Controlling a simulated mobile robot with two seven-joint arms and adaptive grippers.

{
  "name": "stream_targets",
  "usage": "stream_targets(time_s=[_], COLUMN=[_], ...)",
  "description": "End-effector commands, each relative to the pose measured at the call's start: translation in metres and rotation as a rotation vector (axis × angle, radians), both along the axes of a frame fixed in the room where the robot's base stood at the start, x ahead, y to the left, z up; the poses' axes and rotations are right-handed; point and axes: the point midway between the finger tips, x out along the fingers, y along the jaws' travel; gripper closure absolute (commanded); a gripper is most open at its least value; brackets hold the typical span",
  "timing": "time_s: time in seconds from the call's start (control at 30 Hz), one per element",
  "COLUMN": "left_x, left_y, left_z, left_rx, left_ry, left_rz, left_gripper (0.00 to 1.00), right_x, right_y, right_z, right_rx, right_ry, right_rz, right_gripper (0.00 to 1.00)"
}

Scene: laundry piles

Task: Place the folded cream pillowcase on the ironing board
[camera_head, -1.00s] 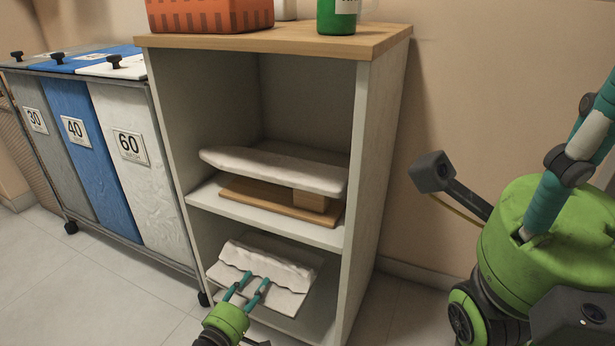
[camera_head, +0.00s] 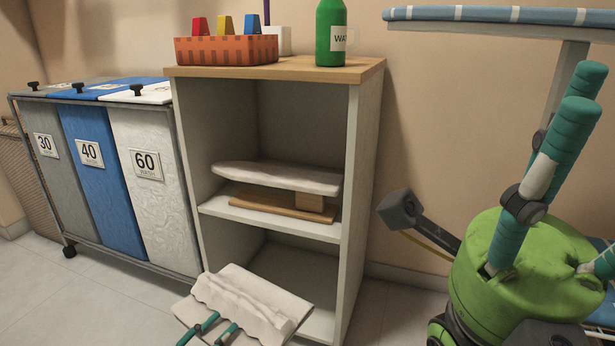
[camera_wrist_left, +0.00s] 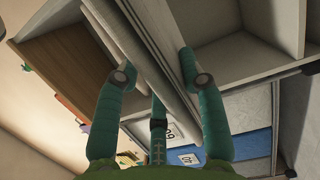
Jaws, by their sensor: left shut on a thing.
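The folded cream pillowcase (camera_head: 250,303) is in the lower middle of the head view, tilted, in front of the shelf unit's lower compartment. My left gripper (camera_head: 222,322) is shut on its near edge. In the left wrist view, the pillowcase (camera_wrist_left: 150,45) runs as a layered slab between the fingers of my left gripper (camera_wrist_left: 160,80). The ironing board (camera_head: 480,14), with a blue striped cover, is at the upper right of the head view, cut off by the frame.
The shelf unit (camera_head: 362,150) holds a small padded board (camera_head: 280,178) on its middle shelf. An orange basket (camera_head: 225,50) and a green bottle (camera_head: 330,35) stand on top. Laundry bins (camera_head: 155,205) stand at left.

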Motion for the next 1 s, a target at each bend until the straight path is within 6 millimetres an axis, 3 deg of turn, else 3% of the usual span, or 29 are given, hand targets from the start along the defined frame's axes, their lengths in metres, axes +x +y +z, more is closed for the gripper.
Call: stream_targets(time_s=[0.2, 0.4, 0.9, 1.0], left_x=[-0.04, -0.067, -0.11, -0.107], left_y=[0.004, 0.007, 0.011, 0.006], left_z=[0.045, 0.076, 0.124, 0.126], left_rx=[0.009, 0.007, 0.003, -0.008], left_ry=[-0.002, -0.004, -0.003, -0.001], left_rz=[-0.143, -0.239, -0.388, -0.388], left_gripper=[0.97, 0.97, 0.97, 0.97], right_x=[0.0, 0.0, 0.0, 0.0], right_y=[0.0, 0.0, 0.0, 0.0], right_z=[0.0, 0.0, 0.0, 0.0], right_rx=[0.0, 0.0, 0.0, 0.0], right_ry=[0.0, 0.0, 0.0, 0.0], right_rz=[0.0, 0.0, 0.0, 0.0], right_gripper=[0.54, 0.54, 0.54, 0.54])
